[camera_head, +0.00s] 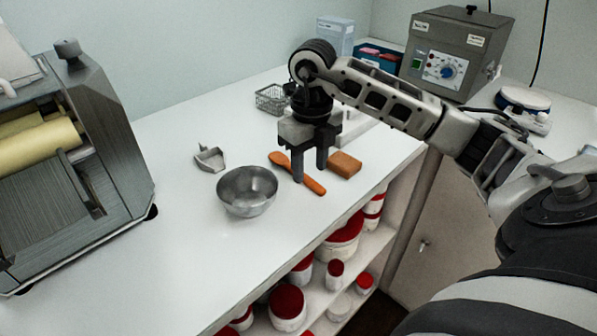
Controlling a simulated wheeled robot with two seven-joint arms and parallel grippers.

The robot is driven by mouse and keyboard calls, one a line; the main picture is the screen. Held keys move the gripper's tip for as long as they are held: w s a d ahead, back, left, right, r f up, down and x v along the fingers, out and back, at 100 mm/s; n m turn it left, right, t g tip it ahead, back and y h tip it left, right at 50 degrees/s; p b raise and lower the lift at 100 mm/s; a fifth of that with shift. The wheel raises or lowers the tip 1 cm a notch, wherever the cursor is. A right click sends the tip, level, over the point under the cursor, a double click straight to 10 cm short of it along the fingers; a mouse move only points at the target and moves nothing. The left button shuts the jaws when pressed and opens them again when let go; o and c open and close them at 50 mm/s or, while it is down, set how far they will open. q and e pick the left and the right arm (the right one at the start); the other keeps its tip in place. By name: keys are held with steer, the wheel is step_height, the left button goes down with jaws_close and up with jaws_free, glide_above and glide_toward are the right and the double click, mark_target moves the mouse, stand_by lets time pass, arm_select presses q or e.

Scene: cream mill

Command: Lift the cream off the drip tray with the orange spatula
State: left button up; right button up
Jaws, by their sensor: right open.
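The orange spatula (312,186) lies on the white counter, its wider end up-left and its handle toward the lower right. My right gripper (310,172) points down over the spatula, fingers apart, with one finger crossing in front of it. I cannot tell how high the fingertips are above the counter. The mill (110,135) stands at the left with pale yellow rollers (38,143). A grey ribbed surface (50,205) slopes below the rollers; I cannot tell whether it is the drip tray. No separate cream is clear there. My left gripper is not in view.
A metal bowl (246,192) and a small scoop (210,158) stand left of the spatula. A brown block (345,164) lies right of the gripper. A wire basket (271,99) and a grey control box (455,52) are behind. Shelves with red-lidded jars lie below the front edge.

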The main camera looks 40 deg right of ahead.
steer(key=shift+f, duration=1.2)
jaws_close()
steer(key=shift+r, duration=0.1)
